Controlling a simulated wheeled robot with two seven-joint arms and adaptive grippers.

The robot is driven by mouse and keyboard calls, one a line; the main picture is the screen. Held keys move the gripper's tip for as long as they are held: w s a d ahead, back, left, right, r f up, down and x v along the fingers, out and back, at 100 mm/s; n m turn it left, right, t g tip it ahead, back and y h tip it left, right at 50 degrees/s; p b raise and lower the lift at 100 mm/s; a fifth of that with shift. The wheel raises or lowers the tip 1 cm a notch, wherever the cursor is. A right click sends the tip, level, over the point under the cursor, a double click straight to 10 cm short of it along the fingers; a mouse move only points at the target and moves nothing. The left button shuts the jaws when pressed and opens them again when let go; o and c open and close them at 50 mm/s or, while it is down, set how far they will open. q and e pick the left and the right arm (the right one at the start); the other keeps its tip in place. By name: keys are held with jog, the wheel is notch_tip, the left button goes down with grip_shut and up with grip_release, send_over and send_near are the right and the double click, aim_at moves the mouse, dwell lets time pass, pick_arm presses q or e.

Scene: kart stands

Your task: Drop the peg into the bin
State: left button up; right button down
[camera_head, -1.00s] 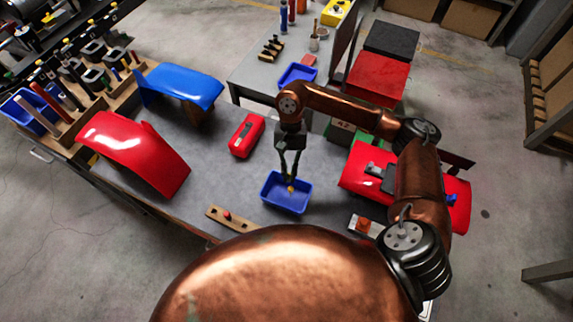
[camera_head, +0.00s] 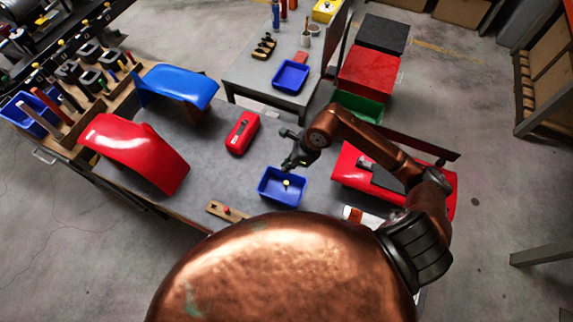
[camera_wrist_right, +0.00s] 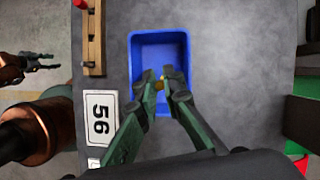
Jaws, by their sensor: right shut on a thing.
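The blue bin (camera_head: 262,196) stands on the grey workbench near its front edge. It fills the upper middle of the right wrist view (camera_wrist_right: 183,40). My right gripper (camera_head: 287,166) reaches in from the right over the bin. In the wrist view its fingertips (camera_wrist_right: 162,80) are closed on the small yellow peg (camera_wrist_right: 159,85). In the head view the yellow peg (camera_head: 287,183) shows against the bin's inside; its height above the floor of the bin is unclear. My left gripper (camera_wrist_right: 42,62) is small at the left of the wrist view, fingers apart and empty.
A wooden strip with a red peg (camera_head: 227,210) lies left of the bin. A red case (camera_head: 242,133) lies behind it. A red part (camera_head: 350,165) lies right. A second blue tray (camera_head: 291,75) is on the back table.

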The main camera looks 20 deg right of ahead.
jog(key=shift+f+b, duration=1.3)
jog(key=shift+f, duration=1.55)
jog(key=c, duration=2)
grip_release()
jog(key=v, duration=1.2)
jog(key=shift+w+r, duration=0.1)
